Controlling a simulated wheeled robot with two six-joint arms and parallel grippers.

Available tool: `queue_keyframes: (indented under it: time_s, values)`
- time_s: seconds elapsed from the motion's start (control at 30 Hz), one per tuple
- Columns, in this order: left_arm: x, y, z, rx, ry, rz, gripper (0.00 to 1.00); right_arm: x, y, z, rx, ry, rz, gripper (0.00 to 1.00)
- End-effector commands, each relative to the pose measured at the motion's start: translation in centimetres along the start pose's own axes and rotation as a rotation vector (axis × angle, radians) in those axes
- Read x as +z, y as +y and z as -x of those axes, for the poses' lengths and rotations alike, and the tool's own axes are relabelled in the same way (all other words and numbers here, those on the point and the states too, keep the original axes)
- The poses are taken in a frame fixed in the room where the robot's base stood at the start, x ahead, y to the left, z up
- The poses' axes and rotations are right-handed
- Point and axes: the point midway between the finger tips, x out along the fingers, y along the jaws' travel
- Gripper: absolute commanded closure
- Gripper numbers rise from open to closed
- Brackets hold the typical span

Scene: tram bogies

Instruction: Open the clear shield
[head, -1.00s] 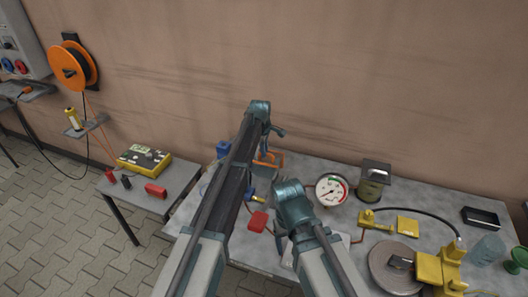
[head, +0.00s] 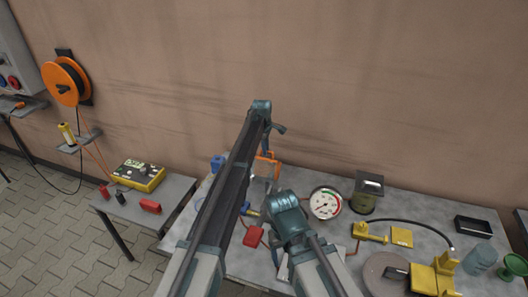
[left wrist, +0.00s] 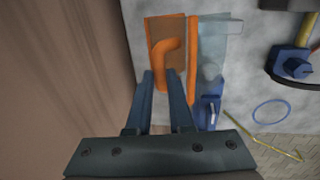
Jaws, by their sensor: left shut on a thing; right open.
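The shield shows in the left wrist view as a pale see-through panel (left wrist: 214,42) beside an orange bar. An orange handle (left wrist: 163,50) stands next to that bar, in front of a brownish-orange plate. My left gripper (left wrist: 162,85) has its two fingers around the lower part of the handle and is shut on it. In the head view, part of the orange frame (head: 268,166) shows beside my left gripper (head: 267,148); the arm hides much of it. My right gripper (head: 268,230) is lower, over the bench, mostly hidden behind its own wrist; it is open.
A red block (head: 254,236) lies between the arms. A round gauge (head: 325,203), a dark green canister (head: 367,193) and yellow fittings (head: 402,236) stand to the right. A side table (head: 165,213) with a yellow meter is at the left. The wall is close behind the bench.

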Motion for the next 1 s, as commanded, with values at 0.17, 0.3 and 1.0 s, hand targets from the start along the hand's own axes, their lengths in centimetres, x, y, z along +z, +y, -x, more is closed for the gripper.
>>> queue_keyframes:
  time_s: [0.17,0.3,1.0]
  values:
    - [-0.05,0.18,-0.01,0.002,0.001,0.001,1.00,0.00,0.00,0.01,0.000,0.000,0.000,0.26]
    - [-0.05,0.17,-0.01,0.002,0.002,0.001,1.00,0.00,0.00,0.02,0.000,0.000,0.000,0.26]
    - [-0.01,0.12,0.69,0.000,0.001,0.000,0.50,0.04,0.07,0.69,0.000,0.000,0.000,0.26]
